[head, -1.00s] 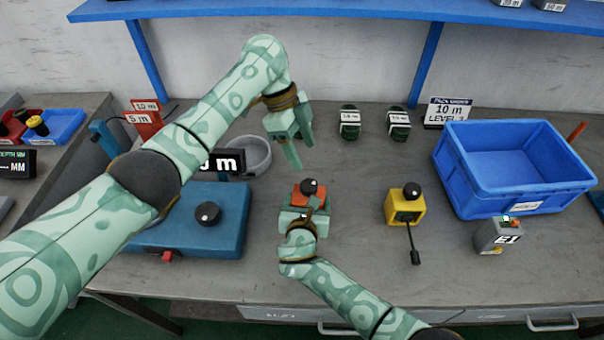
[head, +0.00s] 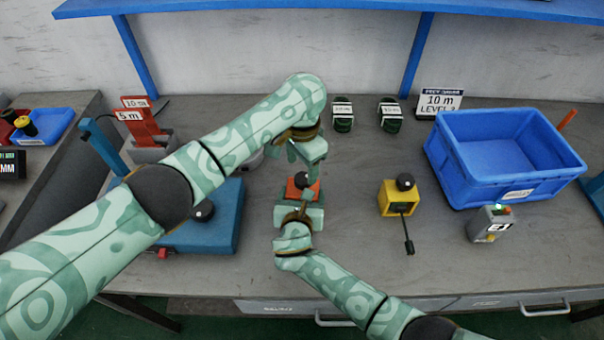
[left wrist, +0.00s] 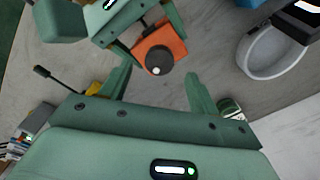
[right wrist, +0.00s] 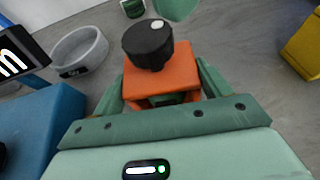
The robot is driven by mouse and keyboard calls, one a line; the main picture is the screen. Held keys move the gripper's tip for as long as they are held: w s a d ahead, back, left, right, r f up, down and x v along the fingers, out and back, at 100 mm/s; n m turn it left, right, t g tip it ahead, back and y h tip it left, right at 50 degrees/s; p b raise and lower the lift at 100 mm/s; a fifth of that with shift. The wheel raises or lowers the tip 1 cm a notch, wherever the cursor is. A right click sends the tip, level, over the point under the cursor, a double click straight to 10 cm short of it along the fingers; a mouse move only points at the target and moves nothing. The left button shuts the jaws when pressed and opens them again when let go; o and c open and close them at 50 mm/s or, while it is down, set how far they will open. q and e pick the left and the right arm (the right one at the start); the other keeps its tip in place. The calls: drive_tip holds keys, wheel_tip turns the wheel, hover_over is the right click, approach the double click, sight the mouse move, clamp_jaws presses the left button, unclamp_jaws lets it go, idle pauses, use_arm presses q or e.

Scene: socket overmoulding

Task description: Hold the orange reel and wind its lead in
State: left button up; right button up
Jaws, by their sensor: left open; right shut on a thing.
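The orange reel (head: 294,190) stands on the bench with a black knob (right wrist: 148,44) on its top. My right gripper (head: 300,208) is shut on the orange reel from the front; the right wrist view shows its fingers on either side of the orange body (right wrist: 160,76). My left gripper (head: 304,168) is open and empty, just above and behind the reel's knob. In the left wrist view its fingers (left wrist: 158,92) are spread, with the reel (left wrist: 163,46) beyond them. The reel's lead cannot be made out clearly.
A yellow reel (head: 397,197) with a black lead lies to the right. A blue crate (head: 500,195) and a grey E1 box (head: 488,226) stand further right. A blue machine (head: 228,215) is close on the left. Two dark green coils (head: 390,120) stand behind.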

sight(302, 177)
use_arm(q)
wheel_tip(302, 177, down, 4)
drive_tip(key=shift+f, duration=0.15)
drive_tip(key=c, duration=1)
drive_tip(key=shift+m, duration=0.3)
drive_tip(key=m, duration=0.5)
drive_tip(key=shift+w, duration=0.1)
drive_tip(key=m, duration=0.6)
drive_tip(key=shift+m, duration=0.4)
drive_tip(key=shift+w, duration=0.1)
